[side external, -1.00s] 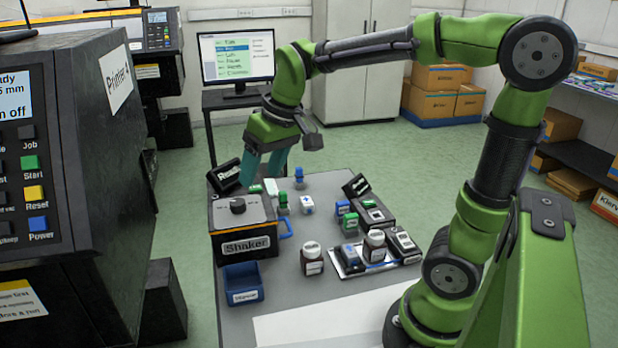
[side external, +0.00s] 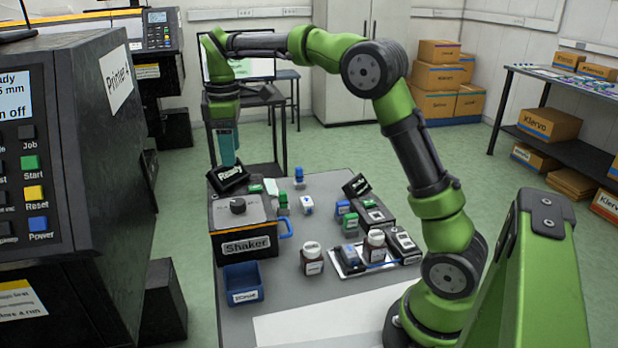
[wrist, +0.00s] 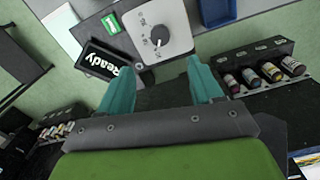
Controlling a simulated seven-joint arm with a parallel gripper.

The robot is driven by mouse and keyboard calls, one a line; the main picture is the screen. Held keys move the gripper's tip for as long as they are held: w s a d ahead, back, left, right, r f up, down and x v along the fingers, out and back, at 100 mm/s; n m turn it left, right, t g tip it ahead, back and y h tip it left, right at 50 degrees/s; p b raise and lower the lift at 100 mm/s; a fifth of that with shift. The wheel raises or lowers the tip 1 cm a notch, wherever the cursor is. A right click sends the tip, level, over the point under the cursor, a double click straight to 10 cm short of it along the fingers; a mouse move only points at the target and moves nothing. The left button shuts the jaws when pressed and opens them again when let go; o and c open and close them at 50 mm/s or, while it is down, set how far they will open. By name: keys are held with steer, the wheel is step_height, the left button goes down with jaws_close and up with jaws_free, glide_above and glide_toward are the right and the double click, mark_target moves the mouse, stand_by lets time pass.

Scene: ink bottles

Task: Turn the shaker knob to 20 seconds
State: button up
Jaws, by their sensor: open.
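The shaker (side external: 245,240) is a box with a light top panel and a "Shaker" label, standing at the left edge of the table. Its dark round knob (side external: 238,205) sits on the top panel. In the wrist view the knob (wrist: 159,34) is ahead of my fingers, with a light mark near its lower edge. The dial labels around it are too small to read.
A blue bin (side external: 243,282) stands in front of the shaker. Several bottles and small boxes fill the table's middle and right. Racked bottles (wrist: 270,71) show beyond the table in the wrist view.

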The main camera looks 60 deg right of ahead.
mark_target(237, 201)
step_height(237, 201, down, 13)
steer(key=shift+f, duration=0.2)
steer(key=shift+c, duration=0.3)
steer(key=c, duration=1)
steer(key=shift+m, duration=0.3)
steer(key=m, duration=1.1)
steer(key=shift+r, duration=0.1)
